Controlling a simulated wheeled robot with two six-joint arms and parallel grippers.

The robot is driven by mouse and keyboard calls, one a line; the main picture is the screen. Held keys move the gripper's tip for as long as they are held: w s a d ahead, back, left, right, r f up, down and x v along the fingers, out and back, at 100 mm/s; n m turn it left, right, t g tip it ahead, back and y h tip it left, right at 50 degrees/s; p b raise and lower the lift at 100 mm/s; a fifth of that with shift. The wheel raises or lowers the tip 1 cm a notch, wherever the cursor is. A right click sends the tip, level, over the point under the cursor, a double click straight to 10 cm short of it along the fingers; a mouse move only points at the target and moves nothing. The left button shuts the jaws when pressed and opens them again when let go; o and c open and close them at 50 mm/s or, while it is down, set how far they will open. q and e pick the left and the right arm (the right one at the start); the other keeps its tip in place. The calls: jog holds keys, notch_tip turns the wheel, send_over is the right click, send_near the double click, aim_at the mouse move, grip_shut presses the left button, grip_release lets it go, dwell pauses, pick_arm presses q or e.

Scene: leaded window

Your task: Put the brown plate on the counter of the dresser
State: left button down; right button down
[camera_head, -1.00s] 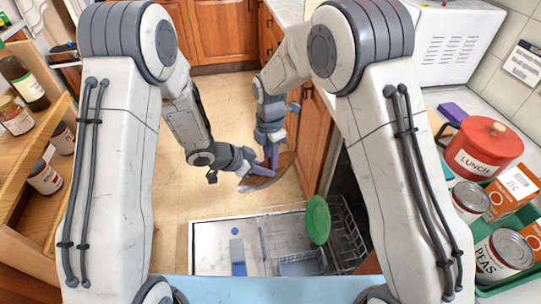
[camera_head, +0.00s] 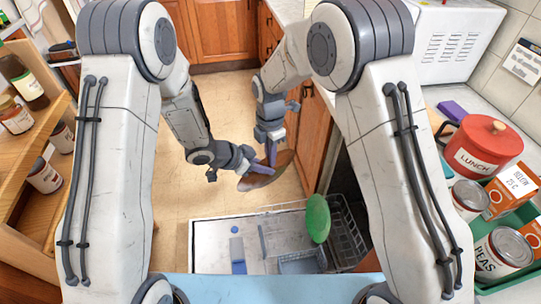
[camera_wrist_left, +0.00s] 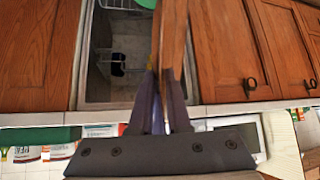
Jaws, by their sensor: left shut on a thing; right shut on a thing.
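The brown plate (camera_head: 262,182) is held in the air, tilted steeply, above the floor beyond the open dishwasher door. My left gripper (camera_head: 247,171) is shut on its left side, and my right gripper (camera_head: 272,152) is shut on its far edge. The grippers are close together and hide part of the plate. In the left wrist view, the plate (camera_wrist_left: 173,40) shows nearly edge-on between the fingers of my left gripper (camera_wrist_left: 160,95). A wooden shelf unit (camera_head: 45,130) with jars stands at the left; I cannot tell whether it is the dresser.
The open dishwasher (camera_head: 210,245) lies below, with a green plate (camera_head: 318,218) upright in its rack. A counter at the right carries a red lunch pot (camera_head: 482,145), cans and a green tray. Wooden cabinets (camera_head: 215,30) stand behind. The floor (camera_head: 170,190) at left-centre is clear.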

pick_arm(q)
jog(key=shift+s+d, duration=0.15)
jog(key=shift+s, duration=0.05)
dwell(0.3)
jog(key=c, duration=0.8)
grip_release()
jog(key=shift+w, duration=0.1)
jog(key=shift+a+r, duration=0.4)
jog(key=shift+a, duration=0.05)
jog(key=s+a+r+n+t+y, duration=0.1)
jog(key=s+a+r+n+y, duration=0.15)
jog(key=r, duration=0.45)
jog(key=s+a+r+n+t+y, duration=0.1)
jog(key=s+a+r+t+y, duration=0.1)
jog(key=a+r+y, duration=0.35)
jog(key=s+d+r+n+g, duration=0.1)
jog(key=s+d+g, duration=0.1)
jog(key=s, duration=0.9)
jog(key=s+d+r+g+h, duration=0.1)
jog(key=s+d+g, duration=0.2)
jog(key=s, duration=0.8)
jog(key=shift+d+r+n+g, duration=0.25)
jog(key=shift+n+g, duration=0.1)
jog(key=shift+g, duration=0.65)
